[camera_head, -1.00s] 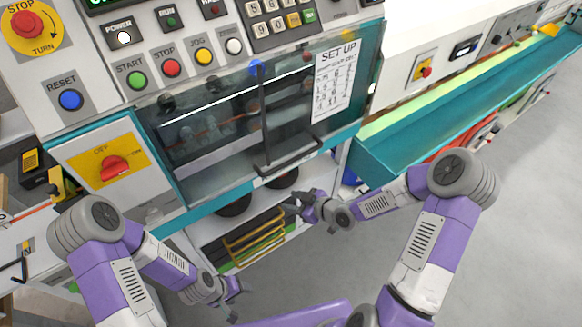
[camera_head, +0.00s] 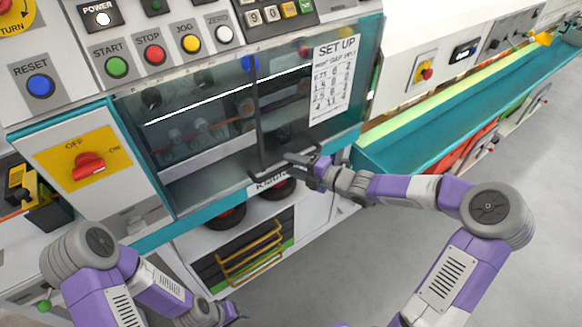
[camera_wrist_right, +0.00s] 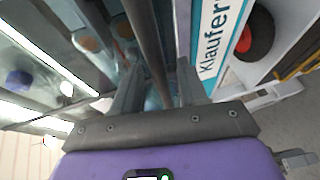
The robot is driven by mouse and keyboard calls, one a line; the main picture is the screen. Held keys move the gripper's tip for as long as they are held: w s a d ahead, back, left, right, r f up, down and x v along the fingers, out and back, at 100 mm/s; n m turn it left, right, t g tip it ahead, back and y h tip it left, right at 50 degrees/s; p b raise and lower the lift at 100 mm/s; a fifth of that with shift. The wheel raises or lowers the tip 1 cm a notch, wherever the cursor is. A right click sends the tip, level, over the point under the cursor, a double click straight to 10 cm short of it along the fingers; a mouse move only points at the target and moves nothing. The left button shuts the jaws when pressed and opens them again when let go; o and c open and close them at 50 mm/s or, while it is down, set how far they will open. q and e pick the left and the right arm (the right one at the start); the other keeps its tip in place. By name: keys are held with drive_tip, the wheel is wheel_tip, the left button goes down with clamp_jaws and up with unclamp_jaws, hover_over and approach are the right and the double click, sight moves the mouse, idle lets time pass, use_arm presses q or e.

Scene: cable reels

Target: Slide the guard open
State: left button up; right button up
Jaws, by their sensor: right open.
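The guard (camera_head: 205,165) is a see-through panel in a teal frame on the machine front. A dark upright bar (camera_head: 259,115) runs down it and meets a dark handle bar (camera_head: 262,172) at its lower edge. My right gripper (camera_head: 306,166) is at the right part of this handle. In the right wrist view, my right gripper (camera_wrist_right: 160,82) has its fingers apart with a dark bar (camera_wrist_right: 147,45) between them; contact is unclear. My left gripper (camera_head: 236,312) hangs low, away from the guard; its jaws are too small to read.
A set-up sheet (camera_head: 332,80) is on the panel's right part. Control buttons (camera_head: 154,55) sit above, and a red rotary switch (camera_head: 88,167) is to the left. A teal trough (camera_head: 430,130) extends right. Open floor (camera_head: 400,250) lies in front.

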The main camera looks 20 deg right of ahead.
drive_tip(key=shift+w+a+f, duration=0.1)
drive_tip(key=shift+w+a, duration=0.35)
drive_tip(key=shift+w, duration=0.05)
clamp_jaws()
